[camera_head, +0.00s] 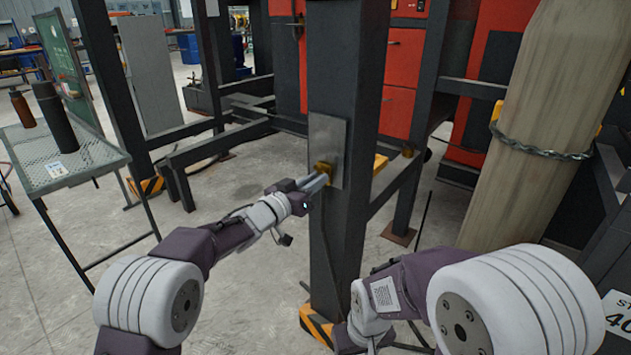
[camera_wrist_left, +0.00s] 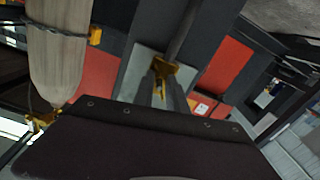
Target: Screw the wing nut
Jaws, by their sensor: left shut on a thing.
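The brass-coloured wing nut (camera_head: 324,169) sits on a grey metal plate (camera_head: 327,135) fixed to the dark upright post (camera_head: 343,75). My left gripper (camera_head: 318,180) reaches in from the left and is shut on the wing nut. In the left wrist view the wing nut (camera_wrist_left: 163,68) shows at the ends of the fingers of my left gripper (camera_wrist_left: 165,88), against the grey plate. The fingers hide part of the nut. My right arm is at the lower right of the head view. Its gripper is out of view.
Dark frame beams (camera_head: 225,145) run behind the post. Red cabinets stand at the back. The floor at left is partly open.

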